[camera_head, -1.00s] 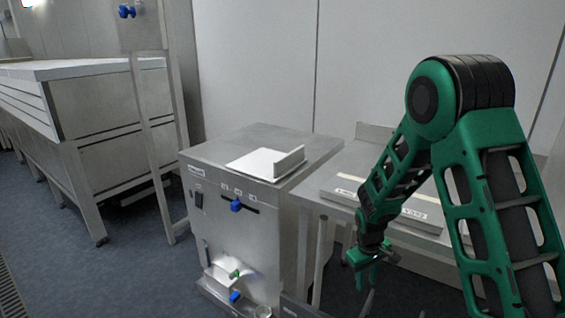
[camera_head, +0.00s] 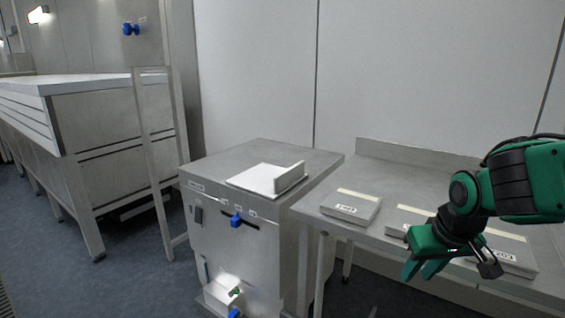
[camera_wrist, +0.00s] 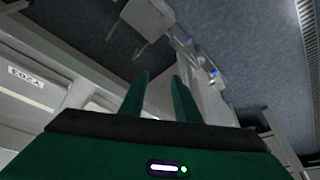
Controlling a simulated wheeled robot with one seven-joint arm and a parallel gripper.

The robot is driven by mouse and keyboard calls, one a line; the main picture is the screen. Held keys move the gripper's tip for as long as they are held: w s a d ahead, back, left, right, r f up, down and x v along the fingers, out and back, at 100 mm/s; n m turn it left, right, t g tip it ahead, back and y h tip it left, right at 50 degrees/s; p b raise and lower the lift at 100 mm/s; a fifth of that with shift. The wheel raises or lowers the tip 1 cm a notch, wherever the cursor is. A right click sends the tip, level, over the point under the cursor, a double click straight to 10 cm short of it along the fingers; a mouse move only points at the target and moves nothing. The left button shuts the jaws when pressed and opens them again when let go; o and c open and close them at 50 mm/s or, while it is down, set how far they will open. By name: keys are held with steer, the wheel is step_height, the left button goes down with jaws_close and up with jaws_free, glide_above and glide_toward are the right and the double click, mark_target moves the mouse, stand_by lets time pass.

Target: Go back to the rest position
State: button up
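My green and black arm reaches in from the right edge of the head view.
Flat labelled boxes, one at the left (camera_head: 351,206), lie on the side table; my gripper partly hides others. A steel cabinet (camera_head: 225,165) with a white plate (camera_head: 255,178) on top stands left of it. A long steel bench (camera_head: 105,105) is at far left. Blue floor between is clear.

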steer(key=s+d+m+g, duration=0.2)
steer(key=s+d, duration=0.3)
steer(key=s, duration=0.4)
steer(key=s+d+m+g, duration=0.2)
steer(key=s+d+m, duration=0.2)
steer(key=s, duration=0.6)
steer(key=shift+d+f+m, duration=0.2)
steer(key=shift+d+m, duration=0.2)
steer(key=shift+d, duration=0.8)
steer(key=shift+w+f, duration=0.25)
steer(key=shift+w, duration=0.3)
